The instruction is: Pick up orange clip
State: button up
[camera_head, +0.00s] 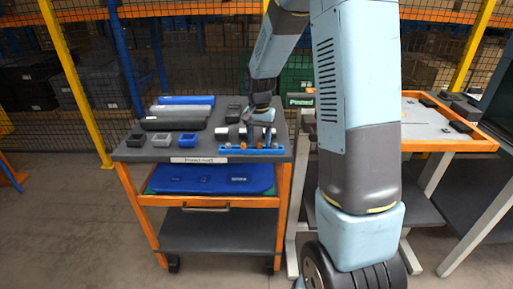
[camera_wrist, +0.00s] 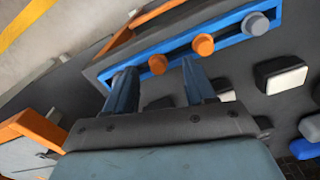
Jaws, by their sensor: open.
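Two orange clips, one (camera_wrist: 158,65) nearer the middle and one (camera_wrist: 204,44) to its right, sit on a blue rail (camera_wrist: 228,33) in the wrist view. A grey clip (camera_wrist: 255,23) sits further along it. In the head view the blue rail (camera_head: 222,149) lies along the front right of the cart top. My gripper (camera_wrist: 159,73) is open, its two dark blue fingers pointing toward the rail. The middle orange clip shows between the fingertips; I cannot tell whether they touch it. In the head view my gripper (camera_head: 258,134) is just above the rail, partly hiding it.
The cart (camera_head: 140,156) also carries small black, grey and blue blocks (camera_head: 187,139) and long cases (camera_head: 175,123) at the left and back. A blue tray (camera_head: 215,180) is on the shelf below. An orange-edged table (camera_head: 435,143) stands at the right.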

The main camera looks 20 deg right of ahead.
jog(key=shift+f, duration=0.55)
jog(key=shift+c, duration=0.3)
grip_shut()
